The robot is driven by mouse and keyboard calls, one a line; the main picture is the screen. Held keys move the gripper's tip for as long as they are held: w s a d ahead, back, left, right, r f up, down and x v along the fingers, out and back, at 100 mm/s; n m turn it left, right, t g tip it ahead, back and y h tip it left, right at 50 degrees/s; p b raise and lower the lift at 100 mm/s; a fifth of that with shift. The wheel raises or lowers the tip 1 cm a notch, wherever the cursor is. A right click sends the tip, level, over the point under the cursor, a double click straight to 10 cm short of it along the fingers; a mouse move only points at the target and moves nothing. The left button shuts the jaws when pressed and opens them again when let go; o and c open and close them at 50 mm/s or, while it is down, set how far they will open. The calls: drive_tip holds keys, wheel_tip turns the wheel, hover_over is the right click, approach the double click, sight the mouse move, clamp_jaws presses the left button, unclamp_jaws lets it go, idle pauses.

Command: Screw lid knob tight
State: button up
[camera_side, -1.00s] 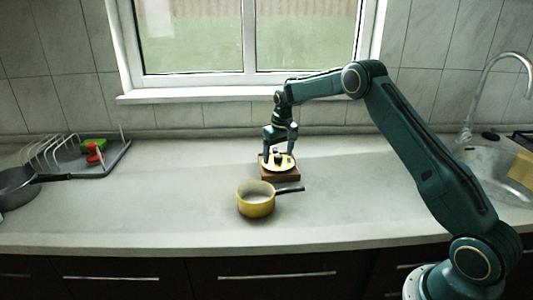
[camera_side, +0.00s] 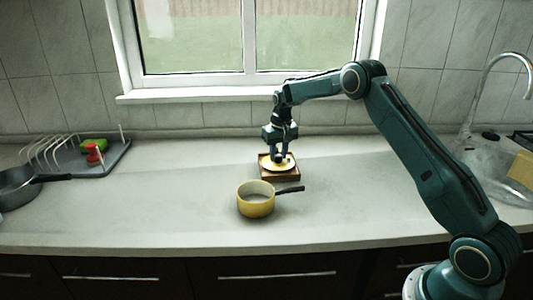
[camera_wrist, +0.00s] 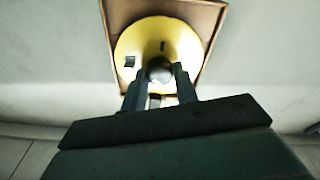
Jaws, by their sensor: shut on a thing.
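A yellow lid (camera_side: 268,168) lies in a shallow brown wooden holder (camera_side: 293,177) on the counter. It also shows in the wrist view as a yellow disc (camera_wrist: 190,45) with a dark slot and a dark square mark. The dark round knob (camera_wrist: 159,69) is at the lid's middle. My gripper (camera_side: 279,160) points down over the lid. In the wrist view my gripper (camera_wrist: 158,74) has one finger on each side of the knob and is shut on it. The fingers hide the knob in the side view, and its thread cannot be seen.
A yellow saucepan (camera_side: 256,201) with a dark handle stands just in front of the holder. A dish rack (camera_side: 85,158) and a dark pan (camera_side: 17,188) are at the left. A sink with a tap (camera_side: 500,65) is at the right. The counter between is clear.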

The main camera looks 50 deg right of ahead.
drive_tip(key=m, duration=0.3)
drive_tip(key=shift+m, duration=0.3)
drive_tip(key=shift+m+g+h, duration=0.3)
drive_tip(key=shift+m, duration=1.7)
drive_tip(key=o, duration=1.3)
drive_tip(key=shift+o, duration=0.2)
drive_tip(key=shift+r, duration=0.7)
